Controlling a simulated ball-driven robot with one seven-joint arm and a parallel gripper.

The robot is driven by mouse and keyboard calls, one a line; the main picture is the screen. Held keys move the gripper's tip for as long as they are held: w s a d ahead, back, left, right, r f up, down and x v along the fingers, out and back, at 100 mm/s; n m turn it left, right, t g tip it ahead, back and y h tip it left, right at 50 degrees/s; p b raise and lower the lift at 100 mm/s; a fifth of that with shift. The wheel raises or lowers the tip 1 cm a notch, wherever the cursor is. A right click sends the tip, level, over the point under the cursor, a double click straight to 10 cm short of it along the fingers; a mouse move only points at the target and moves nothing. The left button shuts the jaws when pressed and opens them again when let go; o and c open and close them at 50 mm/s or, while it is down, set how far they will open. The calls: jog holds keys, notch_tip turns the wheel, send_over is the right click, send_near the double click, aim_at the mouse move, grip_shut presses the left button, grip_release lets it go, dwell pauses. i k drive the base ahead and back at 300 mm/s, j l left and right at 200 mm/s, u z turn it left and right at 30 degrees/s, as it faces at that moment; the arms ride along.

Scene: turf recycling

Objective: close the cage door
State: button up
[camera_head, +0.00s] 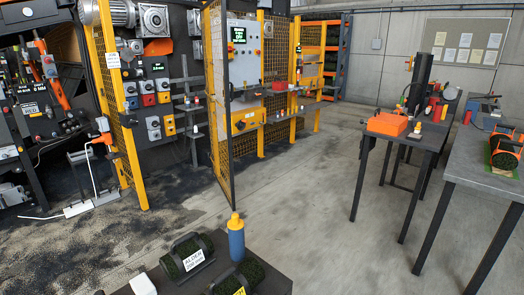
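The cage door (228,120) is a tall yellow mesh panel with a dark edge bar, seen steeply from the side in the head view. It stands swung out over the floor, its near dark edge towards me. An open gap lies between it and the yellow post (127,130) of the mesh fence on the left. An orange and white fitting (103,130) sits on that post at mid height. Another yellow post (262,80) stands behind and right of the door. My gripper is not in view.
Switch boxes (153,128) and a grey shelf stand (190,105) show through the gap. A dark surface (262,278) with turf rolls and a blue bottle (236,240) is at the bottom. Tables (462,172) stand right. The concrete floor (300,190) between is clear.

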aim_at(226, 83)
jog(key=i+l+z, duration=0.1)
jog(key=i+z, duration=0.2)
jog(key=i, duration=0.2)
jog(key=i+z, duration=0.25)
jog(key=i, duration=0.3)
jog(key=i+j+z, duration=0.1)
jog(key=i+z, duration=0.2)
jog(key=i, duration=0.2)
jog(key=i+j+z, duration=0.3)
jog(key=i, duration=0.2)
jog(key=i+u, duration=0.2)
jog(key=i, duration=0.35)
jog(key=i+l+u, duration=0.25)
jog(key=i, duration=0.25)
jog(key=i+l+u, duration=0.2)
jog(key=i, duration=0.35)
jog(key=i+j+u, duration=0.2)
jog(key=i+u, duration=0.75)
jog(key=i+l+u, duration=0.15)
jog(key=i+u, duration=0.35)
jog(key=i+l+u, duration=0.75)
jog(key=i+l, duration=0.05)
